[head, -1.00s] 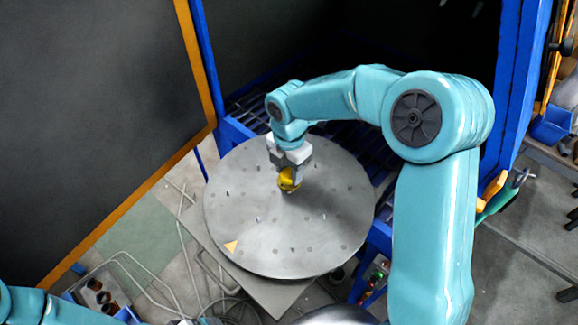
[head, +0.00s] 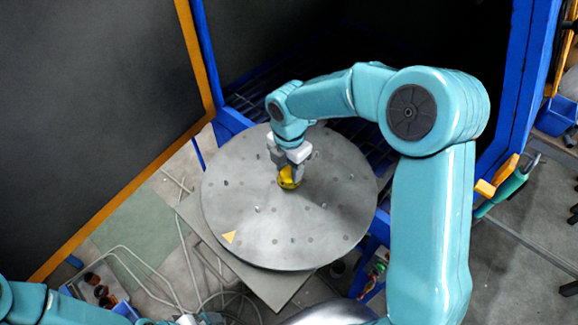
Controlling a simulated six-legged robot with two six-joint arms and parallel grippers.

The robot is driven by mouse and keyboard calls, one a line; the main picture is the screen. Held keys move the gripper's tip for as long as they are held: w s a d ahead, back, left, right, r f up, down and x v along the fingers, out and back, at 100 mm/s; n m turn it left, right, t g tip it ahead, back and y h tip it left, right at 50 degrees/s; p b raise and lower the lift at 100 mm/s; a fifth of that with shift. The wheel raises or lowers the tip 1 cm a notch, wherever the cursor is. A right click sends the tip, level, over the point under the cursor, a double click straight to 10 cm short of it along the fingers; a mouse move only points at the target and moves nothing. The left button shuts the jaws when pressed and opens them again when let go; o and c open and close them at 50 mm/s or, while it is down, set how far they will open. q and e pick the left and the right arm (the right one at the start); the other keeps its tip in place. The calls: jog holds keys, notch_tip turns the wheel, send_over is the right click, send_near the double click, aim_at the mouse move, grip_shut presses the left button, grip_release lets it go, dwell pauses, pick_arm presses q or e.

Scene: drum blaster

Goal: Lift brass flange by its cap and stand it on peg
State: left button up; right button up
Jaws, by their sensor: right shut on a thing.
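The brass flange (head: 288,180) is a small yellow-gold piece near the middle of the round grey turntable (head: 250,245). My right gripper (head: 290,174) comes down from above and is shut on the top of the flange. The fingers hide part of it. I cannot tell whether its underside touches the table. Several small pegs and dark holes dot the turntable; one short peg (head: 257,209) stands to the left of the flange and nearer to me. Which peg the task means is not clear.
A dark panel with an orange edge (head: 205,70) rises at left, and a blue post (head: 520,90) at right. A bin with brown cups (head: 97,285) and loose cables lie at lower left.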

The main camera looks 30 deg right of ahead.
jog(key=shift+f, duration=0.4)
jog(key=o, duration=1.4)
notch_tip(320, 180, up, 12)
jog(key=p, duration=0.9)
jog(key=shift+p, duration=0.3)
jog(key=shift+s, duration=0.15)
